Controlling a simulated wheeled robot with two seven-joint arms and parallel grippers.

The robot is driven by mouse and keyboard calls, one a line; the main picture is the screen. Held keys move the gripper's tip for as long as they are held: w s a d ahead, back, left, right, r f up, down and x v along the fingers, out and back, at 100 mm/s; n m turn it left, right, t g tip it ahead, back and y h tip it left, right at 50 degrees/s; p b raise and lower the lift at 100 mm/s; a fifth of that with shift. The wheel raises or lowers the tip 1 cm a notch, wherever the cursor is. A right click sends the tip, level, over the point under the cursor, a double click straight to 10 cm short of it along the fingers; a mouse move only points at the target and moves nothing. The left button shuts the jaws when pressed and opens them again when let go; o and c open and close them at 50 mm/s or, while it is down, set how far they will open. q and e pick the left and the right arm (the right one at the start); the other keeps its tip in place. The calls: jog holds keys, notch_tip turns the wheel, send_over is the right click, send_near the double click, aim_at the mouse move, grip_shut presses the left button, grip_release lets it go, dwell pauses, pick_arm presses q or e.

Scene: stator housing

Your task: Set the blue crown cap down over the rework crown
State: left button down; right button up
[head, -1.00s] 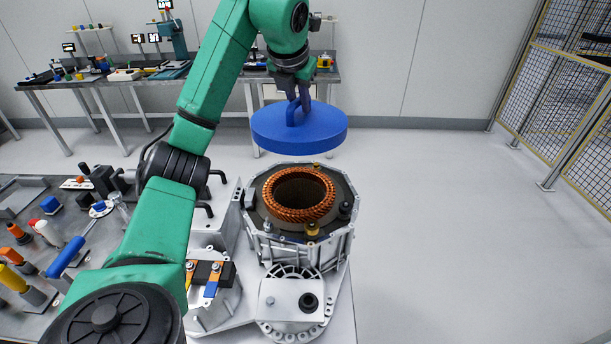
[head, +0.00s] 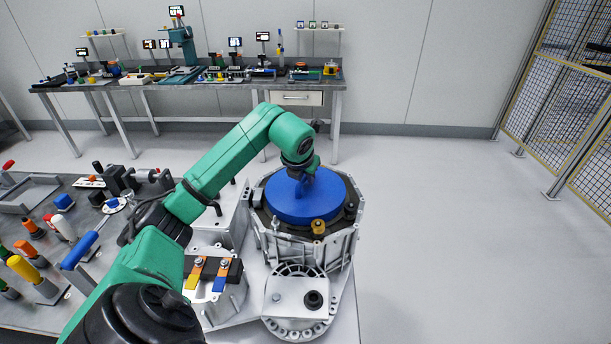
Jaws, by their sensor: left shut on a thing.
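The blue crown cap (head: 306,207) is a round blue disc. In the head view it lies level over the middle of the stator housing (head: 305,247), covering the copper crown, which is hidden beneath it. I cannot tell from this angle whether the cap rests fully on the housing. My left gripper (head: 303,184) is above the cap, shut on its handle; the fingers and handle are mostly hidden behind my wrist. My right gripper is not in view.
A brass fitting (head: 318,227) and other small posts stand on the housing's rim around the cap. A tool bench (head: 60,255) with several coloured-handled tools is at left. A workbench (head: 190,85) stands along the back wall. The floor at right is clear.

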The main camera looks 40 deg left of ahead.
pick_arm(q)
jog(key=c, duration=0.8)
grip_release()
jog(key=shift+w+f, duration=0.1)
jog(key=shift+o, duration=0.2)
jog(key=shift+s+r, duration=0.2)
jog(key=shift+r, duration=0.15)
jog(key=b+v, duration=0.1)
jog(key=v, duration=1)
jog(key=shift+b, duration=0.4)
jog(key=shift+s+d, duration=0.15)
jog(key=shift+d, duration=0.05)
